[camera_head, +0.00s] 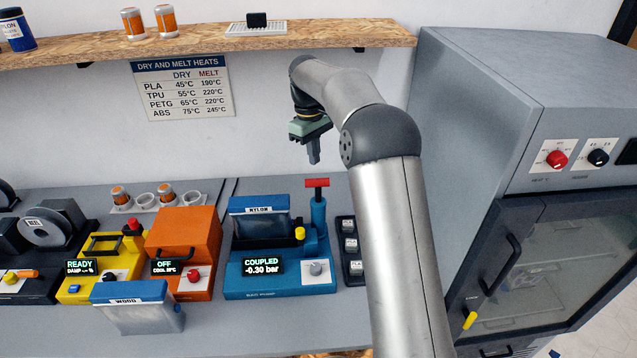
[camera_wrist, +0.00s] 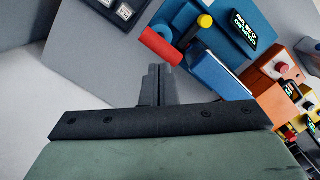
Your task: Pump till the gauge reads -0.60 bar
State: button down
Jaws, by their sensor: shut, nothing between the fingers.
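The blue bag pump (camera_head: 280,283) stands on the counter in the head view. Its display (camera_head: 262,267) reads COUPLED, -0.30 bar. A red T-shaped handle (camera_head: 317,183) tops its blue cylinder (camera_head: 318,212) at the back right. A bag labelled NYLON (camera_head: 259,220) sits at the pump's back left, by a yellow knob (camera_head: 299,233). My gripper (camera_head: 314,158) is shut and empty, above the handle and apart from it. In the wrist view the closed fingers (camera_wrist: 160,75) point toward the red handle (camera_wrist: 161,46), which lies just beyond them.
A bag labelled WOOD (camera_head: 137,310) stands at the counter's front. An orange unit (camera_head: 183,248) and a yellow unit (camera_head: 100,268) stand left of the pump. A dark rack (camera_head: 351,250) is to its right. A wooden shelf (camera_head: 200,42) runs above; a grey cabinet (camera_head: 500,120) stands right.

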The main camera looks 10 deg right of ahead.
aim_at(317, 192)
notch_tip(317, 192, down, 4)
jog(key=shift+s+d+r+b, duration=0.1)
jog(key=shift+s+b, duration=0.05)
jog(key=shift+b, duration=0.3)
jog(key=shift+s+f+b, duration=0.1)
jog(key=shift+f+b, duration=0.65)
jog(key=shift+b, duration=0.05)
